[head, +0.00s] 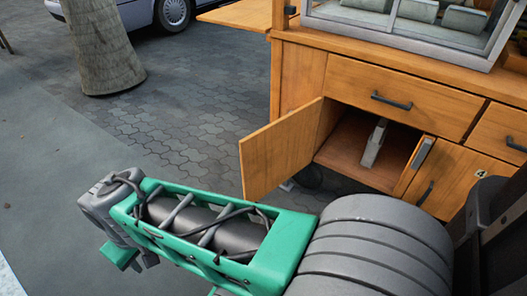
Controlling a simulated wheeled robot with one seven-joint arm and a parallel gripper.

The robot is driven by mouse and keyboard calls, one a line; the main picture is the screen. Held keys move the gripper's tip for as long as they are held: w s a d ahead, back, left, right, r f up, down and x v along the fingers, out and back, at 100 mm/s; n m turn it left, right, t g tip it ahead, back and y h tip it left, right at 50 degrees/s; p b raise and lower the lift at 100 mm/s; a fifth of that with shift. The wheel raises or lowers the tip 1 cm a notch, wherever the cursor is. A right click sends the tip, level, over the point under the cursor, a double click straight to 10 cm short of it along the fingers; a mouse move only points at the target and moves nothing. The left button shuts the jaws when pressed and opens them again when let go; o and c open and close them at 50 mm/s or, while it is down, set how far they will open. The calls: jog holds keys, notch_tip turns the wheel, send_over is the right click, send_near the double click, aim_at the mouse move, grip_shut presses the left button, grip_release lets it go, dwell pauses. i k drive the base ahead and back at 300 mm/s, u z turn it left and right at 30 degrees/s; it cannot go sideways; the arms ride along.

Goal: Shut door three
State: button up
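A wooden cabinet door (281,150) stands wide open on the left side of a low compartment, swung out toward me. No number shows on the face I see, so I cannot read whether it is door three. The open compartment (345,150) holds a pale grey upright object (374,143). My gripper (125,258) is at the far end of my green and grey arm, to the left of the door and apart from it, over the pavement. Its fingers are mostly hidden behind the arm's end, so their opening does not show.
Right of the compartment is a door marked 4 (455,180), beside a narrow wooden edge with a grey piece (423,153). A shut drawer (400,97) is above. A tree trunk (103,45) and a car stand behind. Pavement (190,110) left of the door is clear.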

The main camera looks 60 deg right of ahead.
aim_at(270, 156)
jog(key=i, duration=1.65)
jog(key=z, duration=2)
jog(key=i, duration=0.2)
jog(key=u, duration=0.3)
